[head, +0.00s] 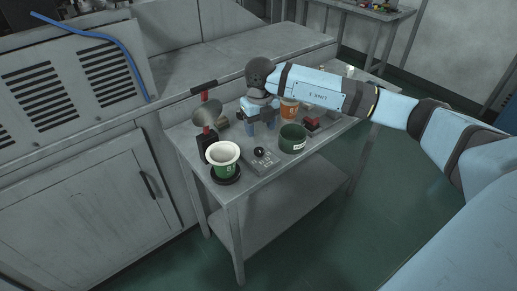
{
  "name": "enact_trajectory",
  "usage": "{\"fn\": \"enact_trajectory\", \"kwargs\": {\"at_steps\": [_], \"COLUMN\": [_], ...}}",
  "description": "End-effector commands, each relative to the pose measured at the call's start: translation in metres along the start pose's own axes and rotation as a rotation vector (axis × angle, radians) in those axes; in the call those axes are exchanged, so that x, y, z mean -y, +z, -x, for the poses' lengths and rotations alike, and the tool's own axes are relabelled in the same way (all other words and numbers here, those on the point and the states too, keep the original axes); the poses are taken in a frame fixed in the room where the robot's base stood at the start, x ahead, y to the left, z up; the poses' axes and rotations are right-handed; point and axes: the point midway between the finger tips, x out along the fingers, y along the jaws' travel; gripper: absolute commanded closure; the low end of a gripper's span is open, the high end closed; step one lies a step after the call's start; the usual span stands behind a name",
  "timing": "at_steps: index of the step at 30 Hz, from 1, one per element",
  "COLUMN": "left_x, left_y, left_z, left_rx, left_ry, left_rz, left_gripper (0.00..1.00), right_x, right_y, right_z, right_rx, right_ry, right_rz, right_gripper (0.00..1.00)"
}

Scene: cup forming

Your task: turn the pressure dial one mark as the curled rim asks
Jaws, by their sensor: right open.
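A grey panel (261,164) with a black knob, which looks like the pressure dial (259,152), lies to the right of the cup. The dial's marks are too small to read. My right gripper (260,127) points down behind the dial and apart from it. Its blue-grey fingers are spread, with nothing seen between them. My left gripper is out of view.
A dark green container (292,138) stands right of the dial, with an orange cup (289,107) behind it and a red-and-black item (312,124) to the right.

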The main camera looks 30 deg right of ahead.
Motion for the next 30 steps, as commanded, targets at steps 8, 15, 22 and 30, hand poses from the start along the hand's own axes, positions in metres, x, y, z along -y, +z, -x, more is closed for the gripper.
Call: {"fn": "enact_trajectory", "kwargs": {"at_steps": [8,15,22,30], "left_x": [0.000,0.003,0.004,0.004], "left_y": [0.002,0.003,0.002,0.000], "left_z": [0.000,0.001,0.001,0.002], "left_rx": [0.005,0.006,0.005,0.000], "left_ry": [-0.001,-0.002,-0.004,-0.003], "left_rz": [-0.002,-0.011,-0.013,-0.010], "left_gripper": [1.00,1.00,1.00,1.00], "right_x": [-0.001,-0.001,-0.001,-0.001], "right_y": [-0.001,0.000,0.000,0.000], "right_z": [-0.059,-0.085,-0.090,-0.090], "right_rx": [-0.003,-0.002,0.000,0.000], "right_ry": [0.002,0.002,0.002,0.002], "right_rz": [0.001,0.001,0.001,0.001], "right_gripper": [0.41,0.41,0.41,0.73]}}
